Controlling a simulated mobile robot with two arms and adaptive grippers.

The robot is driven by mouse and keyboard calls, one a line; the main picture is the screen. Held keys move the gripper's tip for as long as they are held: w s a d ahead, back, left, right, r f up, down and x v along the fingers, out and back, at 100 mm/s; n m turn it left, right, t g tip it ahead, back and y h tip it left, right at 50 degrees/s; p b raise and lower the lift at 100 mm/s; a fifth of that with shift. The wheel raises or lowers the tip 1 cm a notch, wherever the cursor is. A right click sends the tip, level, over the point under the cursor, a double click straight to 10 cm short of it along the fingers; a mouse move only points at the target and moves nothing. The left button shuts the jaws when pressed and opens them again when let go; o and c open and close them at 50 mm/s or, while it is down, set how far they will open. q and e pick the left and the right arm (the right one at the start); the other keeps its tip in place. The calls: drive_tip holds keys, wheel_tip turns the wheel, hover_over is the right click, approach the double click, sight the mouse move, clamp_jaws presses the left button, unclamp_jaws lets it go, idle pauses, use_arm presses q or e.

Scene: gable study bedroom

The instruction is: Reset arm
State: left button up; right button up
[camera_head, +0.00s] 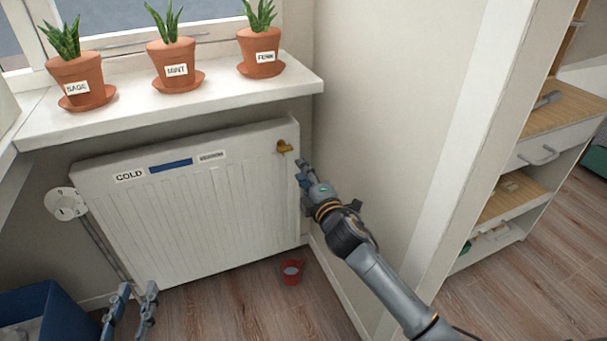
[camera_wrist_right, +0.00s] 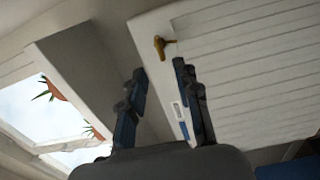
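My right gripper (camera_head: 303,174) is at the right edge of the white radiator (camera_head: 190,225), just below and right of a brass key-like fitting (camera_head: 285,147). In the right wrist view my right gripper (camera_wrist_right: 160,75) has its two fingers apart with nothing held between them. The brass fitting (camera_wrist_right: 164,46) shows beyond the fingertips there, apart from them. My left gripper (camera_head: 135,292) is low at the bottom left, in front of the radiator. Its two fingers are apart and nothing shows between them.
A white sill (camera_head: 200,100) carries three potted plants labelled SAGE (camera_head: 78,82), MINT (camera_head: 172,65) and FERN (camera_head: 262,55). A small red cup (camera_head: 293,278) stands on the floor below the radiator. A blue bin (camera_head: 62,315) is at bottom left. A shelf unit (camera_head: 535,150) stands right.

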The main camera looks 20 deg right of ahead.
idle(0.4)
